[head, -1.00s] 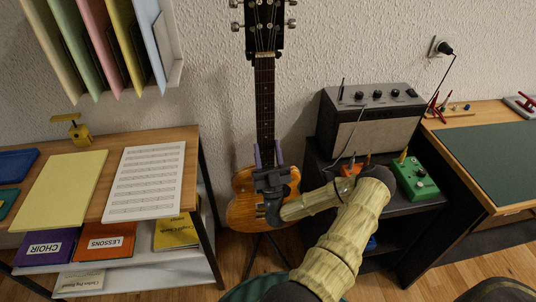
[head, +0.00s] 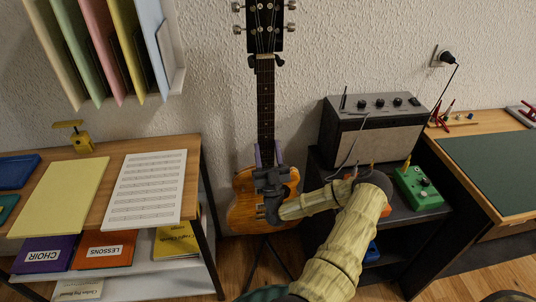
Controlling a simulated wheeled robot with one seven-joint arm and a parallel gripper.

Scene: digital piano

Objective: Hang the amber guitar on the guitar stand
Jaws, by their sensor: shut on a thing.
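The amber guitar (head: 240,207) is upright against the textured wall, its dark neck rising to a black headstock (head: 264,25). My gripper (head: 266,158) is shut on the guitar at the lower neck, just above the body, and covers part of the body's front. The guitar stand shows as dark tripod legs (head: 250,265) below the body and a black yoke (head: 280,60) at the neck just under the headstock. The neck appears to sit in the yoke; whether the headstock's weight rests on it I cannot tell.
A wooden shelf unit (head: 150,150) with sheet music and books stands at left. A folder rack (head: 175,55) hangs above it. At right, an amplifier (head: 375,125) sits on a dark cabinet with a green pedal (head: 418,188), near a desk (head: 490,160).

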